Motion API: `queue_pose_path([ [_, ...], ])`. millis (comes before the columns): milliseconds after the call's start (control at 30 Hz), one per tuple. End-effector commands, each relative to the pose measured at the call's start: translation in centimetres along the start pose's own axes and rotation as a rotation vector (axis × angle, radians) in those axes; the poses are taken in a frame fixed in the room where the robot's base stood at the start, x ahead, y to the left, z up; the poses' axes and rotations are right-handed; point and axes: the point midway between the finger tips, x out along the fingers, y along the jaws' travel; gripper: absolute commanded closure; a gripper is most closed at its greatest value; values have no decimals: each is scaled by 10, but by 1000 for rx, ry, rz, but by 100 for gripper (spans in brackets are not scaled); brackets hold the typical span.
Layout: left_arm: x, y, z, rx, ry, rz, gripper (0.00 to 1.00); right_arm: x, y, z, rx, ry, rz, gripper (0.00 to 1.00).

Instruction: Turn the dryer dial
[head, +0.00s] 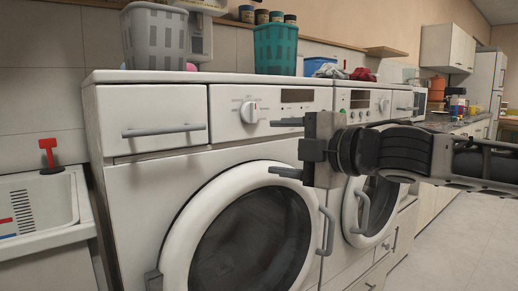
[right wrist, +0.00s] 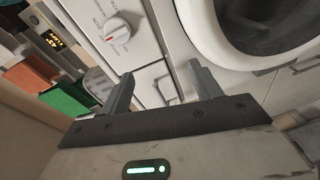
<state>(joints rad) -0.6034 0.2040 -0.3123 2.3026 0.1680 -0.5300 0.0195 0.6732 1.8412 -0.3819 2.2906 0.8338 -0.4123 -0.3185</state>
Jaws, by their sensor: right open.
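Two white front-loading machines stand side by side in the head view. The left machine (head: 135,190) has a white dial (head: 249,111) on its panel, and the right machine (head: 345,97) has a similar dial (head: 384,105). I cannot tell which is the dryer. My right gripper (head: 286,148) is open and empty in front of the machines, lower and right of the left dial, its fingers pointing left. In the right wrist view, my open fingers (right wrist: 160,86) are apart from a white dial (right wrist: 117,28) with a red mark and printed labels. My left gripper is out of view.
A grey basket (head: 155,36) and a teal basket (head: 276,49) stand on top. Drawer handles (head: 164,131) and a round door (head: 255,240) stick out from the left machine's front. A sink (head: 40,208) is at left. Floor at right (head: 450,235) is clear.

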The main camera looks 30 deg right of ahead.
Motion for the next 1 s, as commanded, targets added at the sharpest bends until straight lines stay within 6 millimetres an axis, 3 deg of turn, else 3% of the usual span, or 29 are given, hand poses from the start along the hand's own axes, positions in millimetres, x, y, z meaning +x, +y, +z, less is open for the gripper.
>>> queue_pose_path([
  [33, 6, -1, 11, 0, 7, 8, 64, -16, 9, 7, -53, -43, 37, 37],
  [133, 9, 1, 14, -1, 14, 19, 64, -40, 29, 14, -107, -99, 80, 37],
  [300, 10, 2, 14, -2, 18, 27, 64, -56, 44, 17, -141, -141, 111, 37],
  [733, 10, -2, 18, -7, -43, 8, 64, -6, 53, 24, -136, -141, 109, 37],
  [1000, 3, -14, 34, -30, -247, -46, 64, 21, 64, 27, -131, -142, 110, 37],
])
